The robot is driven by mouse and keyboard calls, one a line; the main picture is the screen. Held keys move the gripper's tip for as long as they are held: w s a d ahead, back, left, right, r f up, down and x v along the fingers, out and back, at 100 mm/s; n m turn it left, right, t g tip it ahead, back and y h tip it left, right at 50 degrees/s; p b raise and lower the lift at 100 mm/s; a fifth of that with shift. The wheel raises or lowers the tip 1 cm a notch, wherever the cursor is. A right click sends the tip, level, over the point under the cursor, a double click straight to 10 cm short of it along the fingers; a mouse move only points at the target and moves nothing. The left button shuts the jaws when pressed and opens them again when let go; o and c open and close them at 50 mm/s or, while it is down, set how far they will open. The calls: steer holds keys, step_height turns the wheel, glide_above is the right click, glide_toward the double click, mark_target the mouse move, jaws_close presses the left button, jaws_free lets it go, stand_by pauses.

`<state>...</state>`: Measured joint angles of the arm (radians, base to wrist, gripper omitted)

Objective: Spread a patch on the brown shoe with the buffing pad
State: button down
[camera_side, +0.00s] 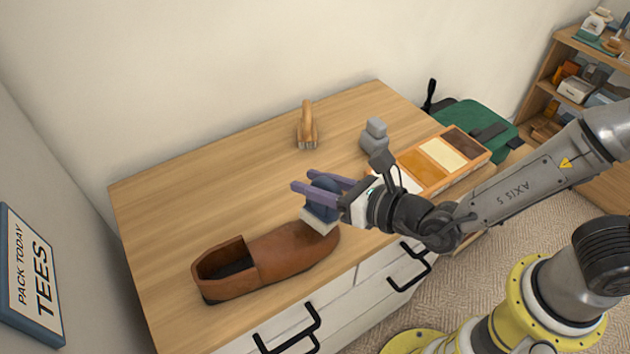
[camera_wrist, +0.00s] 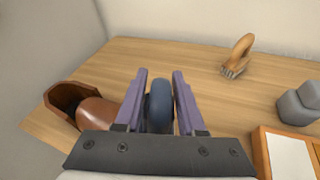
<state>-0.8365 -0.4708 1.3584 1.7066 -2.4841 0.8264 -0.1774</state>
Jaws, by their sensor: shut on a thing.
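The brown shoe (camera_side: 285,258) lies on the dresser top near its front edge, with its opening to the left and its toe to the right. My gripper (camera_side: 318,187) is shut on the buffing pad (camera_side: 318,217), which has a dark blue handle and a pale pad underneath. The pad is over the toe end of the shoe; I cannot tell whether it touches the leather. In the wrist view the blue handle (camera_wrist: 160,104) sits between the purple fingers, and the shoe (camera_wrist: 98,117) is to the left. The pad's underside is hidden, and no patch shows on the visible leather.
A wooden brush (camera_side: 307,126) stands at the back of the dresser top (camera_side: 200,205). A grey block-shaped object (camera_side: 374,137) and a sectioned wooden tray (camera_side: 484,158) of colours are to the right. A green bag (camera_side: 465,118) lies beyond. The back left is clear.

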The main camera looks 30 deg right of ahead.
steer(key=shift+a+f, duration=0.1)
steer(key=shift+f, duration=0.45)
steer(key=shift+f, duration=0.2)
steer(key=shift+a+r, duration=0.2)
steer(key=shift+a, duration=1.3)
steer(key=shift+d+r, duration=0.25)
steer(key=shift+r, duration=0.9)
steer(key=shift+r, duration=0.1)
steer(key=shift+d+r, duration=0.2)
steer(key=shift+r, duration=0.75)
steer(key=shift+d+r, duration=0.15)
steer(key=shift+r, duration=0.8)
